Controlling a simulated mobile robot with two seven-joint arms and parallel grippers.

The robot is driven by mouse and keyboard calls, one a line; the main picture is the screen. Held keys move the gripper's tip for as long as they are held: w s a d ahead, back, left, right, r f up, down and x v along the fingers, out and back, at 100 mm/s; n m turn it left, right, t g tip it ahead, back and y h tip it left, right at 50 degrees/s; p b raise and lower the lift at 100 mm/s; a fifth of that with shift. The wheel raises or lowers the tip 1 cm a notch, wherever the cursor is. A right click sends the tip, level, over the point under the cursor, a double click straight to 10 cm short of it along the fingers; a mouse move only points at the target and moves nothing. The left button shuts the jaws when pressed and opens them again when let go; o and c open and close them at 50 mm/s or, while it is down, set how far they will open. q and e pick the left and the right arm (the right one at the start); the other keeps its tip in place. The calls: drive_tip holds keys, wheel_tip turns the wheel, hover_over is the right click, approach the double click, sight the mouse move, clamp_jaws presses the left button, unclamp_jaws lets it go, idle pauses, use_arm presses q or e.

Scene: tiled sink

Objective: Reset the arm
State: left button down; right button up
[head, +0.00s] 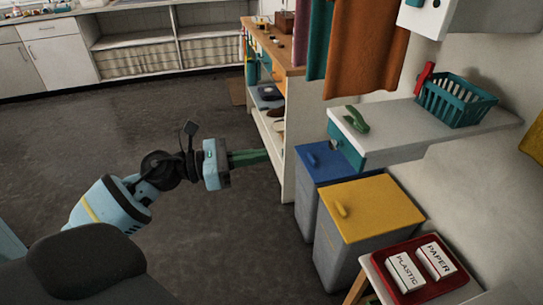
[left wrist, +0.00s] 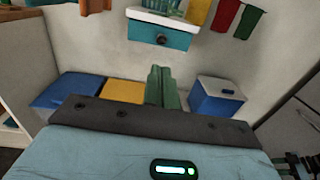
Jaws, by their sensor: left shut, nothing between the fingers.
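My left arm reaches in from the left in the head view. My left gripper (head: 262,156) is held out in the air over the dark floor, pointing right toward the white shelf unit. Its green fingers are together with nothing between them. The closed fingers also show in the left wrist view (left wrist: 160,86), in front of the wall. My right gripper is not in view.
A blue-lidded bin (head: 326,160) and a yellow-lidded bin (head: 372,207) stand right of the gripper. A red tray (head: 408,300) holds two labelled boxes. A wall shelf (head: 435,124) carries a teal basket (head: 455,100). The floor (head: 120,140) behind the arm is clear.

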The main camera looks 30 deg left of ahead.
use_arm(q)
drive_tip(key=shift+s+a, duration=0.1)
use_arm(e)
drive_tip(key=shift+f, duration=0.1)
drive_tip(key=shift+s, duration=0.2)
use_arm(q)
drive_tip(key=s+d+f+n+t+y+p, duration=0.1)
drive_tip(key=s+f+n+y+p, duration=0.5)
drive_tip(key=n, duration=0.8)
drive_tip(key=s+d+f+n+t+y+p, duration=0.1)
drive_tip(key=s+f+n+y, duration=0.2)
drive_tip(key=s+f+n, duration=0.85)
drive_tip(key=s+d+f+n+g+y+p, duration=0.1)
drive_tip(key=s+d+f+n+g+p, duration=0.1)
drive_tip(key=s+n, duration=0.5)
drive_tip(key=s+d+f+n+g+p, duration=0.2)
drive_tip(key=s+d+f+n+g, duration=0.2)
drive_tip(key=n, duration=0.6)
drive_tip(key=s+d+f, duration=0.1)
drive_tip(key=s+d, duration=0.1)
drive_tip(key=s, duration=0.1)
drive_tip(key=shift+s+d+f+y, duration=0.2)
drive_tip(key=shift+s+d+y, duration=0.15)
drive_tip(key=shift+y, duration=0.05)
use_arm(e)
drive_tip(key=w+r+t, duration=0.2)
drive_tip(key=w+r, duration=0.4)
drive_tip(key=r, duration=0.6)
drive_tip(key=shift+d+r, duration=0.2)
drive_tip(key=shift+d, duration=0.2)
